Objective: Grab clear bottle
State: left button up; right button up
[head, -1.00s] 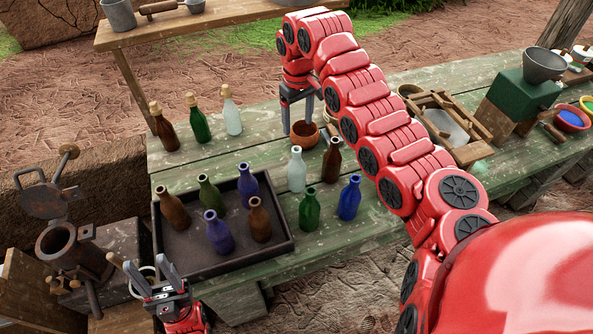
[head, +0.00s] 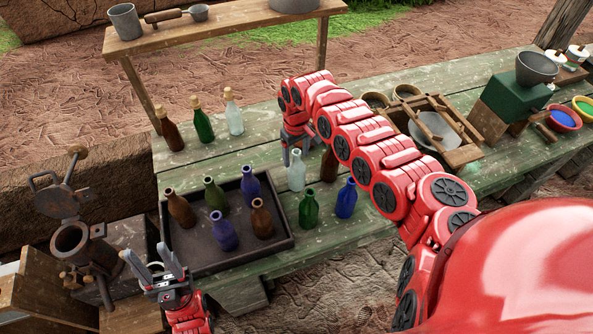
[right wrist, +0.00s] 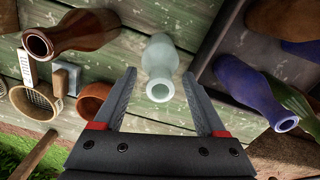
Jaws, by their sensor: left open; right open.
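A clear, uncorked bottle (head: 296,176) stands upright on the green table, right of the dark tray. My right gripper (head: 294,153) is open and hangs just above and behind it in the head view. In the right wrist view the clear bottle (right wrist: 161,60) shows between the spread fingers of the right gripper (right wrist: 158,78), its mouth toward the camera; I cannot tell whether they touch it. Another clear bottle, corked (head: 234,117), stands at the back left. My left gripper (head: 146,256) is open and empty at the lower left, away from the bottles.
A green bottle (head: 309,210), a blue bottle (head: 346,200) and a partly hidden brown bottle (head: 328,165) stand close by. The tray (head: 190,244) holds several coloured bottles. A brown corked bottle (head: 170,131) and a green corked one (head: 203,121) stand behind. A wooden frame (head: 445,150) lies right.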

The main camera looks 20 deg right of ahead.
grip_shut()
dwell(1.4)
